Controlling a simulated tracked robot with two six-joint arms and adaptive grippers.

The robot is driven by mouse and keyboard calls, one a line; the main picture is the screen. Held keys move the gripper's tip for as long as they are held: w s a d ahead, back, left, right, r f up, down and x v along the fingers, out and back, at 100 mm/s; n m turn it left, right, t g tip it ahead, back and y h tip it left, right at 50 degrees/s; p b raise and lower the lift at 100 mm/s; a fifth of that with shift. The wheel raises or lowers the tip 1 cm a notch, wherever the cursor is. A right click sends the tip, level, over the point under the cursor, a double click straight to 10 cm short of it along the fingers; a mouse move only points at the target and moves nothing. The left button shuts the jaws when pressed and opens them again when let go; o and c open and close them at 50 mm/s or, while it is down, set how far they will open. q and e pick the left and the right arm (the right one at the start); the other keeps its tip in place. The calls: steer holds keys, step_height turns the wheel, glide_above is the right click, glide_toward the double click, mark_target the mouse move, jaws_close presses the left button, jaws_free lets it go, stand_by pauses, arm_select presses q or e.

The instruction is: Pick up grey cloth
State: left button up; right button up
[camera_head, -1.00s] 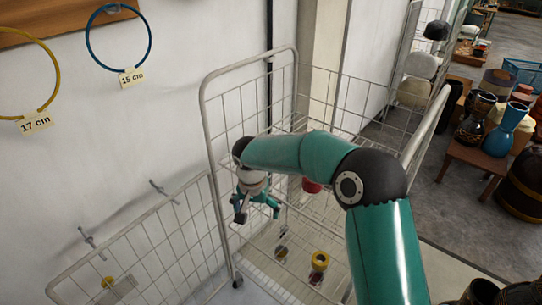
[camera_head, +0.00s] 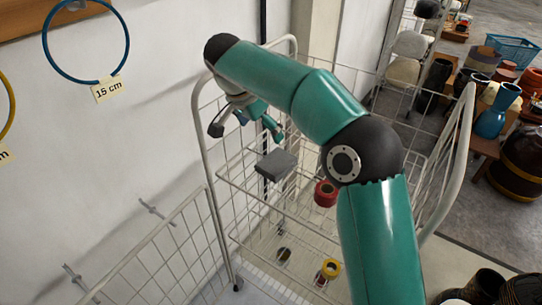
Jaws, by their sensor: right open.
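The grey cloth (camera_head: 276,165) looks like a small flat folded block. It lies in the wire cart (camera_head: 221,178), apparently on its upper shelf, left of a red roll (camera_head: 326,193). My right gripper (camera_head: 246,131) is open and empty above and to the left of the cloth, with its fingers spread apart. A visible gap separates the fingertips from the cloth. My right arm crosses in front of the cart and hides part of its back. My left gripper is not in view.
The cart's tall wire sides stand around the shelf. A white wall with a blue hoop (camera_head: 47,35) is at the left. Goblet drums and a blue vase (camera_head: 490,122) stand at the right.

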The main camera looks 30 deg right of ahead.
glide_above(276, 161)
steer(key=a, duration=0.2)
steer(key=f, duration=1)
steer(key=shift+s+d+f, duration=0.1)
steer(key=shift+s+d, duration=0.05)
steer(key=shift+s, duration=0.2)
steer(key=p+x, duration=0.2)
steer(key=x, duration=0.2)
steer(key=shift+f, duration=0.2)
steer(key=shift+w+d+f, duration=0.1)
steer(key=shift+w+f, duration=0.05)
steer(key=shift+f, duration=0.35)
steer(key=c, duration=1)
steer(key=shift+r, duration=0.15)
